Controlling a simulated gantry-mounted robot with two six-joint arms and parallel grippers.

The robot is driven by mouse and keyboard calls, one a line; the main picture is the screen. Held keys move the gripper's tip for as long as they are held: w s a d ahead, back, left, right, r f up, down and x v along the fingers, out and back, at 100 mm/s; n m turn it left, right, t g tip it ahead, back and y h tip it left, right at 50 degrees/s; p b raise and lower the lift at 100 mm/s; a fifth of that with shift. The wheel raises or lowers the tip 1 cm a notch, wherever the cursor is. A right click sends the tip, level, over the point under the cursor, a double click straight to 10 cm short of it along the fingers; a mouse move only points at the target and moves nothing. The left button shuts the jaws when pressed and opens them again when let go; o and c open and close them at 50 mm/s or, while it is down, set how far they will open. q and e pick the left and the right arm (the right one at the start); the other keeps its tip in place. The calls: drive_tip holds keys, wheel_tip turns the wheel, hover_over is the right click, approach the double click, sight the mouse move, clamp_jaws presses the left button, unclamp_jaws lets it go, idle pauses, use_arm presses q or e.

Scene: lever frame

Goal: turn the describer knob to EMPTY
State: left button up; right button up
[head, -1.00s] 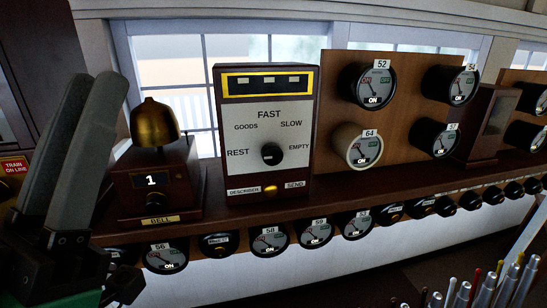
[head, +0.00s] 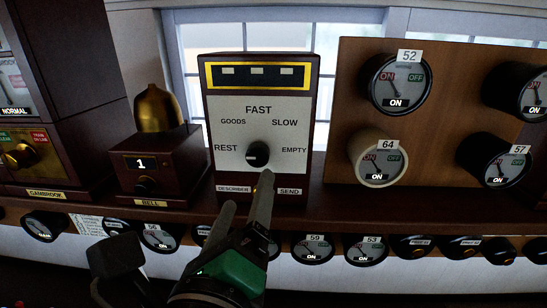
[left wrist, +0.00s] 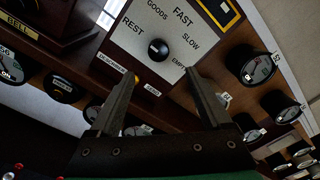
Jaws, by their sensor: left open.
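The describer (head: 230,120) is a dark wooden box with a pale face, marked REST, GOODS, FAST, SLOW and EMPTY around a black knob (head: 257,154). I cannot tell which word the knob points to. The knob also shows in the left wrist view (left wrist: 158,49), beyond the fingertips. My left gripper (head: 247,190) is open and empty. Its fingers point up at the describer's lower edge, below the knob and apart from it. One finger partly covers the small brass button by SEND. My right gripper is in neither view.
A brass bell on a wooden box (head: 158,170) stands left of the describer. A board of round dials (head: 345,120) is on the right. The shelf (head: 420,200) runs beneath, with several round dials along its front.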

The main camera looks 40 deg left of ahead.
sight(257, 158)
use_arm(q)
drive_tip(key=p+x, duration=0.2)
drive_tip(key=x, duration=0.8)
drive_tip(key=shift+s+a+r+p, duration=0.1)
drive_tip(key=shift+a+p, duration=0.2)
drive_tip(key=shift+p, duration=0.1)
drive_tip(key=shift+w+a, duration=0.3)
drive_tip(key=shift+w, duration=0.15)
clamp_jaws()
